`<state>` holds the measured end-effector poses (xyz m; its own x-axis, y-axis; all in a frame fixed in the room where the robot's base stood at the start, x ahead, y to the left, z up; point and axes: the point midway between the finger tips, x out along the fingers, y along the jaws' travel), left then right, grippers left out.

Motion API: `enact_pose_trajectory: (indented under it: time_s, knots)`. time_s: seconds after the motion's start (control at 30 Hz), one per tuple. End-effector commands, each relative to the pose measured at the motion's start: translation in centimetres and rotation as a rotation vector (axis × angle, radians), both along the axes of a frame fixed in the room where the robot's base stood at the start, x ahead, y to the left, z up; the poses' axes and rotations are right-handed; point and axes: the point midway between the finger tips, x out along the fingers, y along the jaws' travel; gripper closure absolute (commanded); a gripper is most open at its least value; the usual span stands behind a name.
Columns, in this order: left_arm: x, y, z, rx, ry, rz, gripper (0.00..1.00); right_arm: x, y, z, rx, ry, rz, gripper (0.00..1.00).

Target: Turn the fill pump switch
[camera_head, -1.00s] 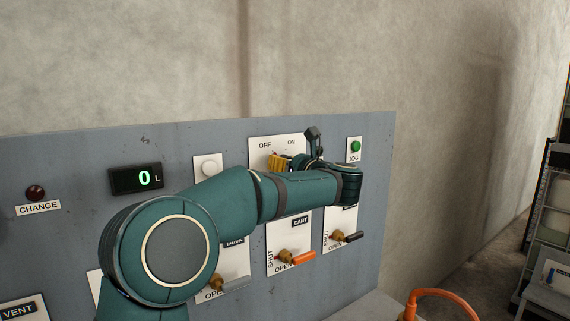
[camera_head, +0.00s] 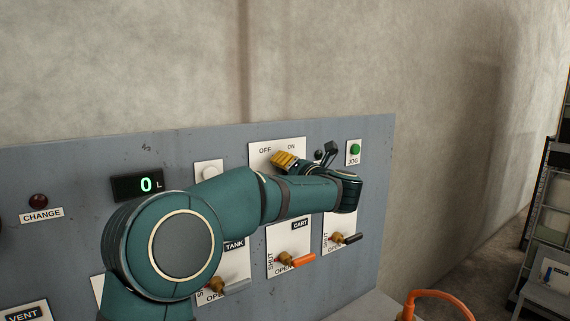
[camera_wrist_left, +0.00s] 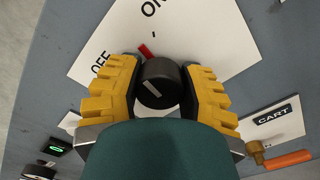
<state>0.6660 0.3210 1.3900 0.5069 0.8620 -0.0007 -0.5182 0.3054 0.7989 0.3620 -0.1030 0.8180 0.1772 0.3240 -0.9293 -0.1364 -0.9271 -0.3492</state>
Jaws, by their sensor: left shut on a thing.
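The fill pump switch is a round black knob (camera_wrist_left: 160,80) with a pale line on its face, seen in the left wrist view. It sits on a white plate (camera_head: 258,150) lettered OFF and ON. A red mark (camera_wrist_left: 146,51) shows at the knob's upper edge, between the OFF and ON lettering. My left gripper (camera_wrist_left: 157,88) is shut on the knob, with a yellow-padded finger on either side. In the head view its yellow finger (camera_head: 285,161) is tilted in front of the plate, and my wrist and arm hide the knob. My right gripper is not in view.
A green JOG button (camera_head: 355,149) is just right of my wrist. Below my arm are the orange CART valve handle (camera_head: 301,259) and a black-handled valve (camera_head: 352,238). A display (camera_head: 138,185) reads 0 L. Bare wall lies above the panel.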

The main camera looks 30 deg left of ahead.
Motion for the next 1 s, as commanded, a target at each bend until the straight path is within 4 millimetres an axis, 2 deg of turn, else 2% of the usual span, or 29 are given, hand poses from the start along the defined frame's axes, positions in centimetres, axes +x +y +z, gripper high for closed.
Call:
enact_pose_trajectory:
  time_s: [0.5,1.0]
  knots:
    - [0.0,0.0,0.4,0.197,0.328,-0.001,0.97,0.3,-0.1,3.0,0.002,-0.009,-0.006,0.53]
    - [0.0,0.0,0.2,0.25,0.416,0.0,0.97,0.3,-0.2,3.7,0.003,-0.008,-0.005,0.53]
